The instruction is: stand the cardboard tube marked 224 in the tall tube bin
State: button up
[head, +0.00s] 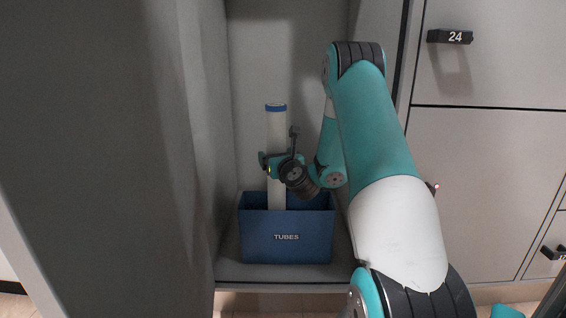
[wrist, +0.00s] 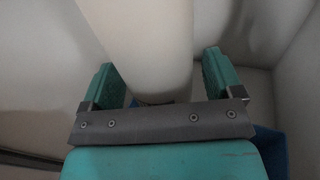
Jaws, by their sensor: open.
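A pale tube with a blue cap (head: 276,125) stands upright in the blue bin marked TUBES (head: 286,246) in the head view. Its lower end is hidden behind the bin's front wall. No number can be read on it. In the wrist view the tube (wrist: 142,45) runs between the two fingers of my gripper (wrist: 160,82). My gripper (head: 277,160) is open around the tube, above the bin's rim. A gap shows between the tube and each finger in the wrist view.
The bin stands on the floor of an open grey compartment (head: 288,60), with side walls close on the left and right. A closed door with a black handle marked 24 (head: 450,37) is at the right. Free room is above the bin.

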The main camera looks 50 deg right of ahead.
jog(key=b+v, duration=1.1)
jog(key=v, duration=0.1)
jog(key=shift+r, duration=0.4)
